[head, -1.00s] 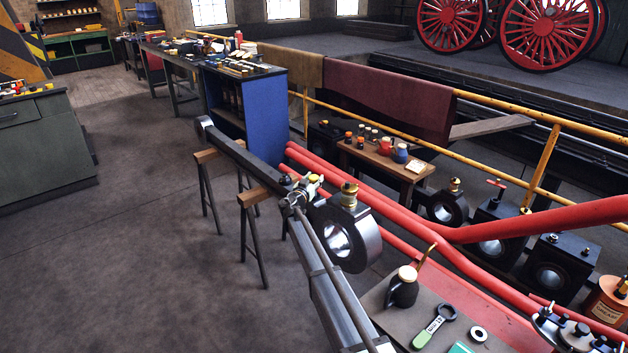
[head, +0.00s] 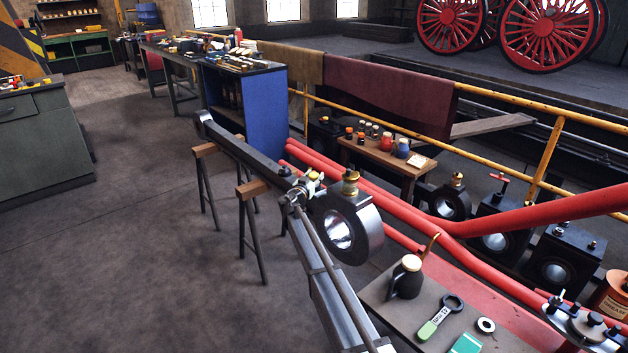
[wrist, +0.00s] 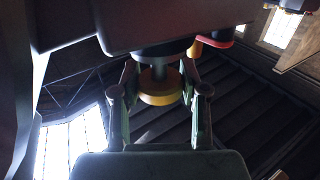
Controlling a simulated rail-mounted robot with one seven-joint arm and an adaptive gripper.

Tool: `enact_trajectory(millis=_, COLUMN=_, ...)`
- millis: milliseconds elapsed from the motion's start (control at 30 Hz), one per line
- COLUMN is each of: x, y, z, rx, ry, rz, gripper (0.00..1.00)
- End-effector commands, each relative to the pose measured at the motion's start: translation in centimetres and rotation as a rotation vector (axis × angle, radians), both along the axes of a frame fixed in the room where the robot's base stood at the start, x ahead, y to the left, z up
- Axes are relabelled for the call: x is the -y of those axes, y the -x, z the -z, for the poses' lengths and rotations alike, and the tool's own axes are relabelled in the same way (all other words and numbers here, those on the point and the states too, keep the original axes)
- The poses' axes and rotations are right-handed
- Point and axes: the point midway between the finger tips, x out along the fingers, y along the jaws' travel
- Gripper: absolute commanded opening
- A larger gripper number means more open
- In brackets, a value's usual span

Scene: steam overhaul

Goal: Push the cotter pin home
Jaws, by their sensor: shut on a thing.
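A dark connecting rod (head: 246,157) lies across trestles, with a round big end (head: 365,232) around a bright bore and a brass oil cup (head: 350,184) on top. My gripper (head: 304,188) is at the rod just left of the big end, beside a small yellow top (head: 314,176). In the wrist view my gripper (wrist: 160,98) has its fingers on both sides of a yellow disc (wrist: 160,92) on a short grey stem, under a dark round part. It is shut on this yellow-capped piece. I cannot make out the cotter pin clearly or how deep it sits.
Red rods (head: 440,225) run behind the big end. A bench (head: 378,291) at front right holds a black oil can (head: 406,280), a green-handled spanner (head: 438,318) and a ring (head: 486,325). A yellow railing (head: 480,153) stands behind. The floor at left is clear.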

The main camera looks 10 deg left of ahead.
Motion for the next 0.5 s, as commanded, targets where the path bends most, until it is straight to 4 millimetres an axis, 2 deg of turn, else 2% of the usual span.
enact_trajectory(millis=200, x=0.1, y=-0.01, z=0.45, rx=-0.006, ry=-0.003, rz=0.001, gripper=0.0)
enact_trajectory(millis=233, x=0.1, y=-0.01, z=0.47, rx=-0.006, ry=-0.003, rz=0.001, gripper=0.54)
enact_trajectory(millis=267, x=0.1, y=-0.01, z=0.48, rx=-0.006, ry=-0.003, rz=0.001, gripper=0.65)
enact_trajectory(millis=300, x=0.09, y=0.0, z=0.46, rx=-0.006, ry=-0.003, rz=0.001, gripper=0.7)
enact_trajectory(millis=500, x=0.06, y=0.02, z=0.31, rx=-0.004, ry=-0.002, rz=0.001, gripper=0.7)
